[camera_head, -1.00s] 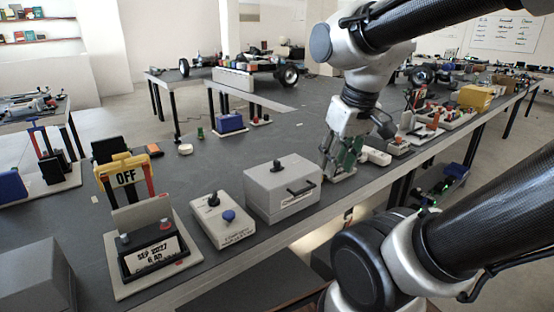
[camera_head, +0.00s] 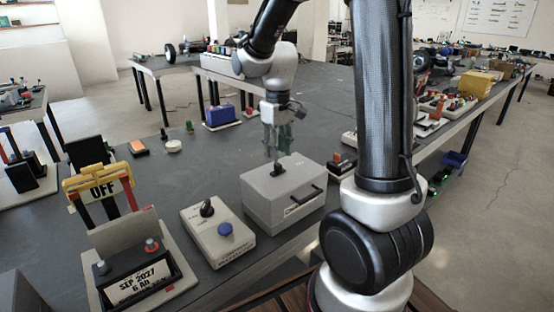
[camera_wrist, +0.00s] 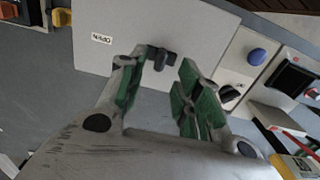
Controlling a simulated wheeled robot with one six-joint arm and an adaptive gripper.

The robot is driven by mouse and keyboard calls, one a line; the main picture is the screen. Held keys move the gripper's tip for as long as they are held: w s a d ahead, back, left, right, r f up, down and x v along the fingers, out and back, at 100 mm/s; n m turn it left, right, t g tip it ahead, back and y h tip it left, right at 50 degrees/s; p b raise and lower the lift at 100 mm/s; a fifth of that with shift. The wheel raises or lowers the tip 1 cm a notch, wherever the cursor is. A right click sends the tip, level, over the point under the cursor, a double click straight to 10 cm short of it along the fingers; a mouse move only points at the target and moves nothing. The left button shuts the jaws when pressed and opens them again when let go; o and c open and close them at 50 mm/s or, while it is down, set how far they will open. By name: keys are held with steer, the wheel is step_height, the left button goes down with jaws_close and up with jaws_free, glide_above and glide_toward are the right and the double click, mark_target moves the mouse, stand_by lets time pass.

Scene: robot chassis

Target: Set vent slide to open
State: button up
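The vent slide shows as a small black knob (camera_head: 279,168) on top of a grey box (camera_head: 262,204) with a black front handle. In the wrist view the black knob (camera_wrist: 160,57) is beside a small white label (camera_wrist: 102,39) that reads OPEN, upside down; a gap of bare lid lies between them. My gripper (camera_head: 277,150) is above the box, pointing down, with green finger pads. In the wrist view my gripper (camera_wrist: 160,75) is open and empty, with the knob just beyond and between its fingertips. I cannot tell how far above the knob it is.
A grey control box (camera_head: 217,231) with a black knob and blue button stands left of the vent box. A blue block (camera_head: 221,115) lies behind. Bare table surrounds the vent box's back.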

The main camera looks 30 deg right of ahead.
mark_target(278, 163)
step_height(278, 163, down, 4)
steer(key=shift+f, duration=0.1)
jaws_close()
